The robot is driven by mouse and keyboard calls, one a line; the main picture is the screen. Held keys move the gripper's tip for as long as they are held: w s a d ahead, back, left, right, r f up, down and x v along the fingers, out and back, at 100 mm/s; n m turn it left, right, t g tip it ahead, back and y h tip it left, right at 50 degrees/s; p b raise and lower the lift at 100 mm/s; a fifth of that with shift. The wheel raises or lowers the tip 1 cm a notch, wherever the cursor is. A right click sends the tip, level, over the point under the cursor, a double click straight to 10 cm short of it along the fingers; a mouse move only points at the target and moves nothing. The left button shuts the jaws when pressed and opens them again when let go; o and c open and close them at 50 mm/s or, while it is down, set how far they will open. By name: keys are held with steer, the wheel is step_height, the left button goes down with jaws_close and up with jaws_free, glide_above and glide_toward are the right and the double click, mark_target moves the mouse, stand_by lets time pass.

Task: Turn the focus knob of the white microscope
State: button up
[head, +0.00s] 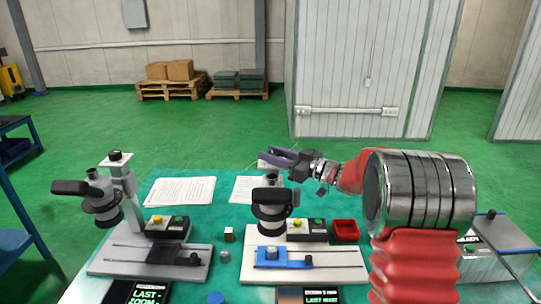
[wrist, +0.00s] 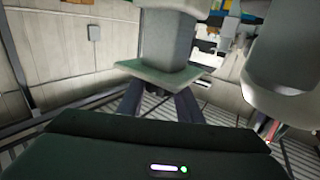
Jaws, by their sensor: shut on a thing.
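The white microscope (head: 270,213) in the middle of the bench has a pale base and a black eyepiece head. My gripper (head: 276,155) reaches in from the right, with its purple fingers at the pale top of the microscope's column (head: 266,164). In the wrist view, my gripper (wrist: 160,108) has its dark fingers close against the pale square plate at the end of the grey column (wrist: 170,35). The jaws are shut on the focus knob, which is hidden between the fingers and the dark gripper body.
A similar microscope (head: 102,205) stands at the left of the bench. A red tray (head: 346,231), papers (head: 180,191) and small blocks lie around the middle one. Another device (head: 490,250) stands at the right, partly behind my arm. Open green floor lies behind.

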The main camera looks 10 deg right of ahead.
steer(key=n+g+y, duration=0.1)
steer(key=n+g, duration=0.1)
steer(key=n+g+y, duration=0.2)
steer(key=g, duration=0.1)
steer(key=shift+d+y, duration=0.15)
steer(key=shift+y, duration=0.15)
steer(key=shift+n+g+y, duration=0.6)
steer(key=shift+n+g, duration=0.6)
steer(key=shift+g, duration=0.7)
steer(key=shift+r+n+g, duration=0.1)
steer(key=shift+n+g, duration=0.5)
steer(key=shift+g, duration=0.1)
steer(key=o, duration=0.8)
steer(key=shift+w+d, duration=0.1)
steer(key=shift+o, duration=1.2)
steer(key=s+d, duration=0.1)
steer(key=d, duration=1.2)
steer(key=shift+s+d, duration=0.25)
steer(key=shift+s, duration=0.15)
